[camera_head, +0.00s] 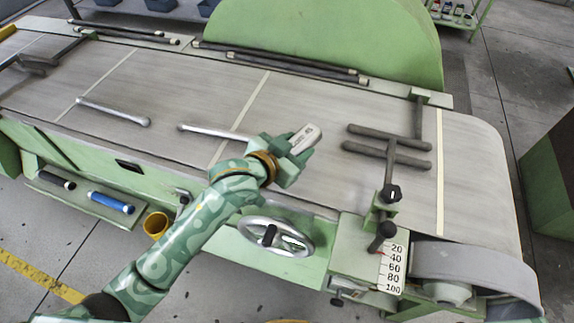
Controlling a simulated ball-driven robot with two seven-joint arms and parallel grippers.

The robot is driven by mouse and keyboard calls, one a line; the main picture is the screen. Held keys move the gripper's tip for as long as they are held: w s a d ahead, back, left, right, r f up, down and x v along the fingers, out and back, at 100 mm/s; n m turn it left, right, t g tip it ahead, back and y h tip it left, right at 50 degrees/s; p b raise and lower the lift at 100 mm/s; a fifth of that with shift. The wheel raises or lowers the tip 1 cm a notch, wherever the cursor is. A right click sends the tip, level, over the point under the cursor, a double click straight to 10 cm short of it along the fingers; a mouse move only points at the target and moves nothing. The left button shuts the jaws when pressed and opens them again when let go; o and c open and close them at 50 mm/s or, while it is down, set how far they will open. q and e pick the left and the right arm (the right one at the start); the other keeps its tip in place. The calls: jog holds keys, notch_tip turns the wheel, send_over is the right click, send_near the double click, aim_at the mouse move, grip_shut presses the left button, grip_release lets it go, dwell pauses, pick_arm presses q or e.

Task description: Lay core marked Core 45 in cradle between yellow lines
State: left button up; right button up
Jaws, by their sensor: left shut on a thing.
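My left gripper (294,156) is over the belt, right of its middle line, and is shut on a pale core (306,138). Dark lettering on the core's upper face looks like "Core 45". The gripper hides the core's lower part. Pale yellow lines cross the grey belt: one at right (440,175), one in the middle (250,98) and one at left (104,80). Two dark parallel bars (386,156) lie between the right and middle lines, to the right of my gripper. I cannot tell for sure which part is the cradle. My right gripper is not in view.
Pale rods lie on the belt (113,112) and (208,131). A handwheel (275,237) is on the front side. A post with a black knob (390,192) and a numbered scale (393,268) stand at front right. A green housing (325,35) rises behind.

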pick_arm(q)
jog(key=shift+s+a+f, duration=0.3)
jog(key=shift+f, duration=0.2)
jog(key=shift+s+a+f, duration=0.25)
jog(key=shift+f, duration=0.25)
notch_tip(320, 180, down, 4)
jog(key=shift+s+a+r+b, duration=0.15)
jog(key=shift+r+b, duration=0.1)
jog(key=shift+b, duration=0.7)
jog(key=shift+r, duration=0.1)
jog(key=o, duration=1.3)
jog(key=shift+c, duration=0.2)
